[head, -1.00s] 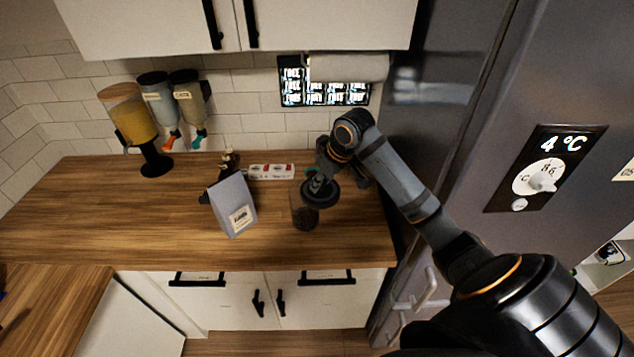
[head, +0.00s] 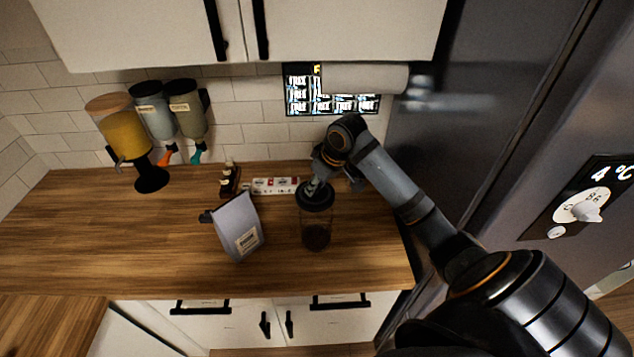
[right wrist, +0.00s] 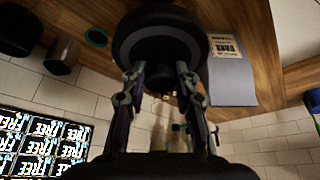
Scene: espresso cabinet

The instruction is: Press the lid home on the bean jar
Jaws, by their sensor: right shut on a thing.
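The bean jar (head: 317,228) is a clear cylinder with dark beans in its bottom, upright near the right end of the wooden counter. Its dark round lid (head: 314,197) is at the jar's mouth, roughly in line with it; I cannot tell how far it is seated. My right gripper (head: 316,184) is above the lid and shut on it. In the right wrist view the two fingers reach to the dark lid (right wrist: 160,40), which hides most of the jar. My left gripper is in neither view.
A grey coffee bag (head: 237,222) stands just left of the jar. Small brown bottles (head: 230,178) and a red-and-white strip (head: 275,186) are behind. Dispensers (head: 124,128) stand at the back left. The fridge (head: 500,130) is close on the right. The left counter is clear.

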